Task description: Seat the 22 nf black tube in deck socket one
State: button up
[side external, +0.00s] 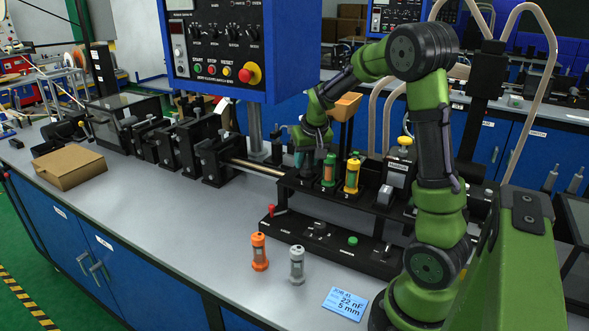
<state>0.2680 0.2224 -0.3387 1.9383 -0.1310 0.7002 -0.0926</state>
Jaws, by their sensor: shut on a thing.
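My gripper (303,157) is at the left end of the black raised deck (375,205), over the place marked 1. It is shut on a dark tube (307,171), which shows as a small dark shape below the fingers. The tube looks roughly upright at socket one. Its lower end blends into the dark deck, so I cannot tell whether it is in the socket or just above it. A yellow tube (352,175) stands at place 3.
An orange tube (259,251) and a grey tube (297,265) stand on the bench in front. A blue card (345,303) reads 22 nF, 5 mm. A low black control strip (325,245) lies before the deck. A blue control box (215,50) hangs at upper left.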

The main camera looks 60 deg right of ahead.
jog(key=shift+f, duration=0.8)
dwell(0.5)
jog(key=o, duration=0.8)
jog(key=shift+r, duration=0.1)
jog(key=v, duration=1.1)
jog(key=shift+a, duration=0.1)
